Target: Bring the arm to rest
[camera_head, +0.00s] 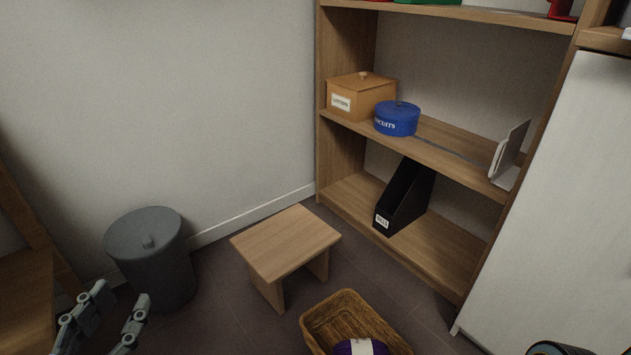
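My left gripper (121,296) is at the lower left of the head view, in front of the grey lidded bin (155,265). Its two grey fingers stand apart, and nothing shows between them. Its arm is mostly cut off by the bottom edge of the view. My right gripper does not show in the head view. A dark rounded part at the bottom right edge is too cut off to name.
A wooden stool (285,243) stands mid-floor. A wicker basket (325,318) with a purple item (361,347) is in front of it. A wooden shelf (450,262) holds an orange-brown box (358,100), a blue tin (397,120) and a black file holder (408,195). A white panel (565,200) stands right.

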